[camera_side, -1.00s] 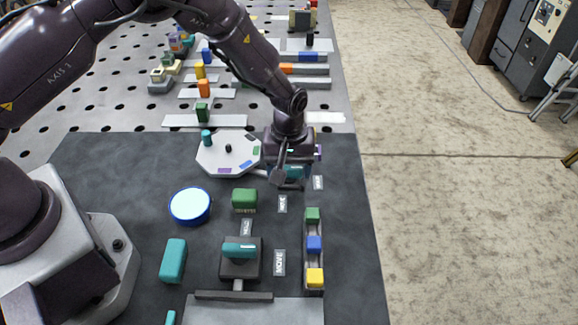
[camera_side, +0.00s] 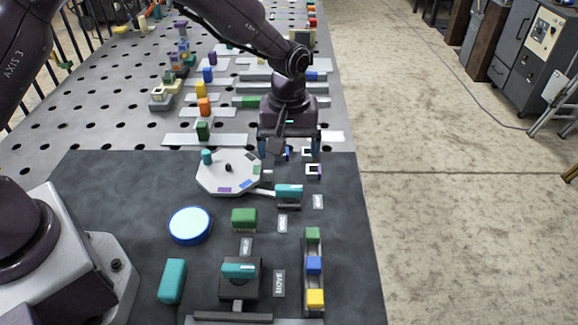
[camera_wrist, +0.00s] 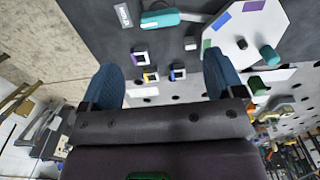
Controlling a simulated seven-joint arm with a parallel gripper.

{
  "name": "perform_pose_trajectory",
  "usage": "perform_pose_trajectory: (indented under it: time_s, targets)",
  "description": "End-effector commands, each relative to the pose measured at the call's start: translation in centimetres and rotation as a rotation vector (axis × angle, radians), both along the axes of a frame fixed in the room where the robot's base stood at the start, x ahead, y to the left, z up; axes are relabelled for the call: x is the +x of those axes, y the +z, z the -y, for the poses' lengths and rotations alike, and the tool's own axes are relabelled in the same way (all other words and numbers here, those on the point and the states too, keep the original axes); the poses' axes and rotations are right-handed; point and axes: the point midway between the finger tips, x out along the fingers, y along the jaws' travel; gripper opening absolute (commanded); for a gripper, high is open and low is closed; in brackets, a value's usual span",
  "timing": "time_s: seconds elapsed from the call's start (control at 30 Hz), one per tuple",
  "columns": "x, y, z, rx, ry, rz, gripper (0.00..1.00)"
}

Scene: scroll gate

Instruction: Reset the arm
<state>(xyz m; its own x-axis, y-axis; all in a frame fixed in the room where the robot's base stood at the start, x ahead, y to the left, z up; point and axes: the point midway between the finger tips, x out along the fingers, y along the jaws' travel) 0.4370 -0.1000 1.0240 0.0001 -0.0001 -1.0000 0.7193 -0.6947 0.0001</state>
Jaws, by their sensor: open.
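My gripper (camera_side: 289,148) is open and empty, raised near the far edge of the dark mat in the side view. Its two blue fingers stand wide apart in the wrist view (camera_wrist: 163,85), with small square-holed blocks visible beyond them. A teal handle (camera_side: 289,191) on a dark base lies just in front of my gripper and apart from it; it also shows in the wrist view (camera_wrist: 160,18). A white octagonal plate (camera_side: 222,186) with coloured patches and a teal peg lies to its left.
On the mat stand a round light-blue disc (camera_side: 190,225), a green block (camera_side: 244,219), a teal block (camera_side: 172,281), a second teal handle (camera_side: 239,271) and a rail (camera_side: 308,281) with green, blue and yellow blocks. Several coloured blocks stand on the perforated table behind. Bare floor lies right.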

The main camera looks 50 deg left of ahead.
Motion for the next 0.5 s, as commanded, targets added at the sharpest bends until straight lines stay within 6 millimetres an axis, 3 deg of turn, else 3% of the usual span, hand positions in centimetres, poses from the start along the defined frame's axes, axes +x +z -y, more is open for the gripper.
perform_pose_trajectory:
  time_s: [0.2,0.5]
  targets:
    - [0.0,2.0,0.0,0.0,-0.001,0.001,0.87]
    - [0.0,2.1,0.0,0.0,-0.001,0.0,0.87]
